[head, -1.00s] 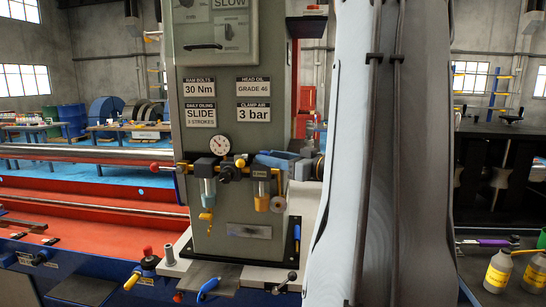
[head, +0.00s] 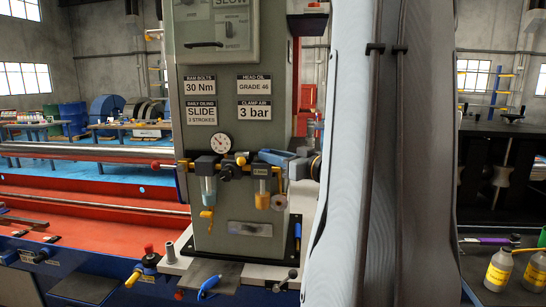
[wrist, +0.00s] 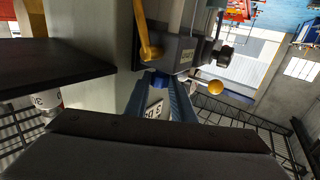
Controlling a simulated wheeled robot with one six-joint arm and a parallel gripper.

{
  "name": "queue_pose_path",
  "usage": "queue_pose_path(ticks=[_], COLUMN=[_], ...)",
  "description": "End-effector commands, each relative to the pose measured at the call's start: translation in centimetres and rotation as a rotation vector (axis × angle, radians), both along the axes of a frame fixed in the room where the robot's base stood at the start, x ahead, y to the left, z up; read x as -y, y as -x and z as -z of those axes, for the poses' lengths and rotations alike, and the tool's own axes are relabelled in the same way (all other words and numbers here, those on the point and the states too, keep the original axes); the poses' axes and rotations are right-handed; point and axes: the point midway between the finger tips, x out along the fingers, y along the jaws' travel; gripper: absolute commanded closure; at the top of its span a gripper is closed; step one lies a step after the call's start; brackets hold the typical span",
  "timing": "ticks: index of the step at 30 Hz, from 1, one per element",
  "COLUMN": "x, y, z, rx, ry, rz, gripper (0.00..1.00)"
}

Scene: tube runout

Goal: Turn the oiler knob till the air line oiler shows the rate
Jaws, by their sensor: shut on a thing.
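The air line oiler (head: 262,186), with an amber bowl and a small label, hangs on the grey cabinet right of a filter with a clear bowl (head: 208,187). My gripper (head: 266,156) reaches in from the right at the top of the oiler. The fingers hide most of the knob in the head view. I cannot read the drip rate.
A round gauge (head: 220,144) sits above a dark regulator knob (head: 226,171). A yellow ball (wrist: 216,87) lies close right of my fingers. Signs (head: 254,111) are on the cabinet. A red bed (head: 90,225) lies left.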

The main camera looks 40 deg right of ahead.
Motion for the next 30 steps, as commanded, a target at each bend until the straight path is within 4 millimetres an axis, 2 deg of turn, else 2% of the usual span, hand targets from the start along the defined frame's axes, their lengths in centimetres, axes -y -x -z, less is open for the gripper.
queue_pose_path(ticks=[15,30], x=[-1.6,-2.4], y=[-0.3,-0.8], z=[0.3,0.4], rx=[0.001,-0.001], ry=[0.000,-0.002], rz=[0.403,0.689], gripper=[1.00,1.00])
